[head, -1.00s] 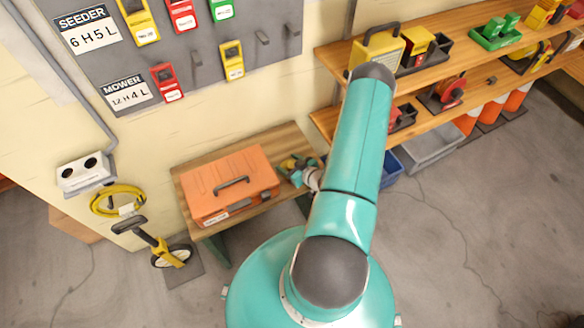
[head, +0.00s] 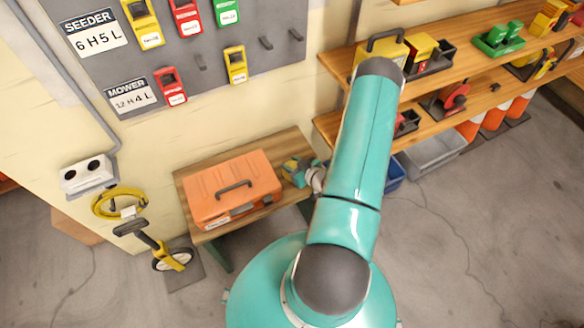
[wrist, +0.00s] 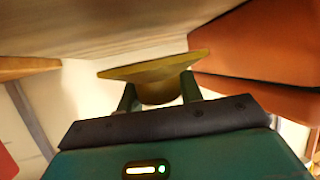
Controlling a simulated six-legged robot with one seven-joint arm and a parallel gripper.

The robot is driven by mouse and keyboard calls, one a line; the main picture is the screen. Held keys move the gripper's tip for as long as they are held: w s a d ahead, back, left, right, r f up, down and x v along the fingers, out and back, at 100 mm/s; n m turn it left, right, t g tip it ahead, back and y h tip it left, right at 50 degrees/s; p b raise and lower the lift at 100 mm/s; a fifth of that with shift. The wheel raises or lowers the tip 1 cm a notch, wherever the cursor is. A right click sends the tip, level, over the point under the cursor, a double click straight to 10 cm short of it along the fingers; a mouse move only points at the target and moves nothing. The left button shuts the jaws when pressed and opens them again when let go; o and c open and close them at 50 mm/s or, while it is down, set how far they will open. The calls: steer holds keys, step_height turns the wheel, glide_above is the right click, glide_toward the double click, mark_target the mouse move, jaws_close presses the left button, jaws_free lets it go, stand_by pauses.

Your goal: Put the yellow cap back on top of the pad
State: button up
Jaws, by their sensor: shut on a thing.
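The yellow cap (wrist: 155,75) is in the wrist view, a wide flat flange with a narrower rounded part. My gripper (wrist: 158,92) is shut on that rounded part, with a finger on each side. In the head view my gripper (head: 297,170) is low over the right end of the small wooden bench (head: 262,221), just right of the orange toolbox (head: 215,183). Some yellow shows there, but it is too small to make out. I cannot pick out the pad in either view.
The orange toolbox (wrist: 250,45) is close beside my gripper in the wrist view. Wooden shelves (head: 470,85) with coloured gear stand at right. A yellow measuring wheel (head: 172,258) and a yellow hose coil (head: 110,203) are at left.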

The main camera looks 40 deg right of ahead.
mark_target(294, 167)
steer(key=s+a+r, duration=0.1)
steer(key=r, duration=0.1)
steer(key=s+a+r, duration=0.1)
steer(key=s+r, duration=0.1)
steer(key=s+a+r, duration=0.1)
steer(key=r, duration=0.1)
steer(key=shift+s+r, duration=0.2)
steer(key=s+a+r, duration=0.3)
steer(key=s+a, duration=0.2)
steer(key=s, duration=0.2)
steer(key=shift+r, duration=0.2)
steer(key=shift+s, duration=0.1)
